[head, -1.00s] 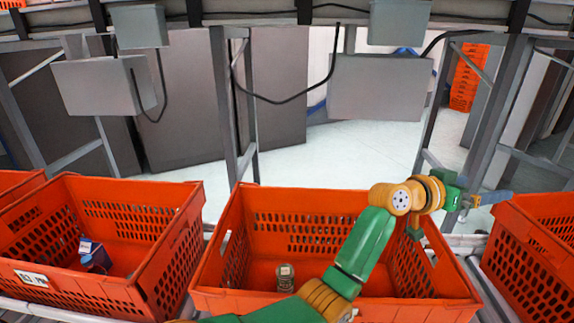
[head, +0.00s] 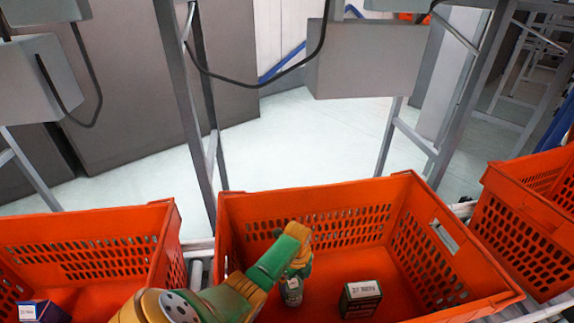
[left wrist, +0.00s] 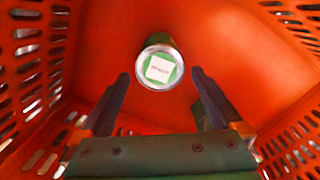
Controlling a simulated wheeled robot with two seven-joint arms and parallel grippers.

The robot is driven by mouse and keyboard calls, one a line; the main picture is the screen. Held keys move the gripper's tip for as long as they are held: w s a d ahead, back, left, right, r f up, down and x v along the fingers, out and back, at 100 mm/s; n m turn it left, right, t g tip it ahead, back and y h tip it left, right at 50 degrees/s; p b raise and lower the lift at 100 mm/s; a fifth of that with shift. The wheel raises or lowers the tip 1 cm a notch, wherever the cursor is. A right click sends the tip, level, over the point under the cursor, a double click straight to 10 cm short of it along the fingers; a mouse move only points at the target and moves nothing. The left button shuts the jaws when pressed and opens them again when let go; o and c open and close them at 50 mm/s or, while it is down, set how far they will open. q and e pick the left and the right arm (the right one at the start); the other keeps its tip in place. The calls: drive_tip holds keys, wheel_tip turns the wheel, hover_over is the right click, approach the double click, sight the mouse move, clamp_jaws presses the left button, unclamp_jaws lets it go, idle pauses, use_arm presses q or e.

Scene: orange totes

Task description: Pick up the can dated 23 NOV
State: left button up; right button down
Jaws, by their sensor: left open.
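A can (head: 292,292) stands upright inside the middle orange tote (head: 440,315). In the left wrist view the can (left wrist: 160,68) shows a silver rim and a green top with a white label, whose print is too small to read surely. My left gripper (head: 299,266) reaches down into the tote over the can and partly hides it. In the left wrist view the left gripper (left wrist: 160,77) is open, with one finger on each side of the picture and the can's top seen between and just beyond the tips. No grip on it shows. My right gripper is not in view.
A dark green box (head: 360,298) with a white date label sits right of the can in the same tote. A left tote (head: 130,225) holds a dark blue box (head: 42,312). Another tote (head: 530,215) stands at the right. The tote walls surround my gripper.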

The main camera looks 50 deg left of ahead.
use_arm(q)
drive_tip(key=f+b, duration=0.1)
drive_tip(key=f, duration=0.1)
drive_tip(key=f+b, duration=0.1)
drive_tip(key=f, duration=0.1)
drive_tip(key=f+b, duration=0.1)
drive_tip(key=f, duration=0.1)
drive_tip(key=shift+a+f+b, duration=0.3)
drive_tip(key=shift+a+b, duration=0.05)
drive_tip(key=shift+r, duration=0.1)
drive_tip(key=shift+c, duration=0.2)
clamp_jaws()
